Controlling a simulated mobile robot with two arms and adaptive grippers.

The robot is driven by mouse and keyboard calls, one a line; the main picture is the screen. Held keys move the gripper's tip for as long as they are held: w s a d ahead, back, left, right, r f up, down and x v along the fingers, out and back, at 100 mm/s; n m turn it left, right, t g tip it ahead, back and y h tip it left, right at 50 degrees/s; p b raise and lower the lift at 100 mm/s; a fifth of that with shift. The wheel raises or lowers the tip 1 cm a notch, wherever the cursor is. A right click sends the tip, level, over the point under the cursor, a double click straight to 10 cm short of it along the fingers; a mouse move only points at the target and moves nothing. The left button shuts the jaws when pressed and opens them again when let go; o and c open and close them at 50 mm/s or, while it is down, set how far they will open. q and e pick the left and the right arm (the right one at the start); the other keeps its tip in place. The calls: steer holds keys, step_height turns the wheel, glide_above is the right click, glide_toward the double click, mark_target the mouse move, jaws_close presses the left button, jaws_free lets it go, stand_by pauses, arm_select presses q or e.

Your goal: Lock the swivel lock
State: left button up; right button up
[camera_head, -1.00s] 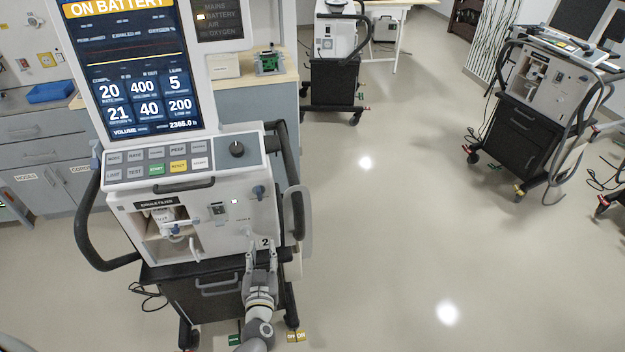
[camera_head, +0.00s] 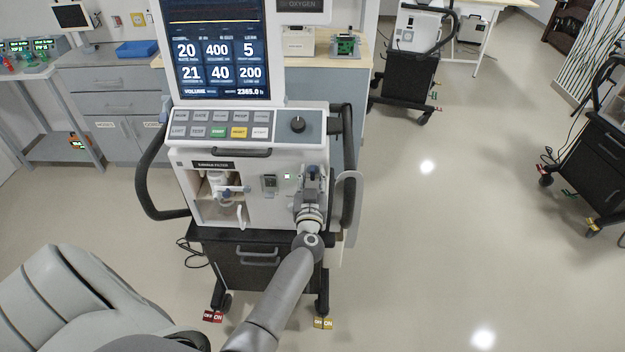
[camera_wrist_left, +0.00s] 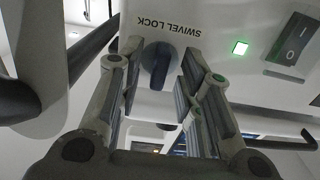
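The swivel lock (camera_wrist_left: 157,62) is a dark blue knob on the white ventilator front (camera_head: 262,208), under an upside-down SWIVEL LOCK label (camera_wrist_left: 170,25) in the left wrist view. Its grip stands roughly upright there. My left gripper (camera_wrist_left: 154,68) is open, with one finger on each side of the knob and a visible gap on both sides. I cannot tell whether the fingertips reach past the knob. My right gripper is not in view.
A black handle (camera_head: 348,165) runs close to the right of my left gripper. A lit green indicator (camera_wrist_left: 239,47) and a rocker switch (camera_wrist_left: 294,42) sit beside the knob. The ventilator stands on a black cart (camera_head: 245,270).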

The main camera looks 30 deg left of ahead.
arm_select(q)
steer(key=shift+w+a, duration=0.1)
steer(key=shift+w, duration=0.1)
jaws_close()
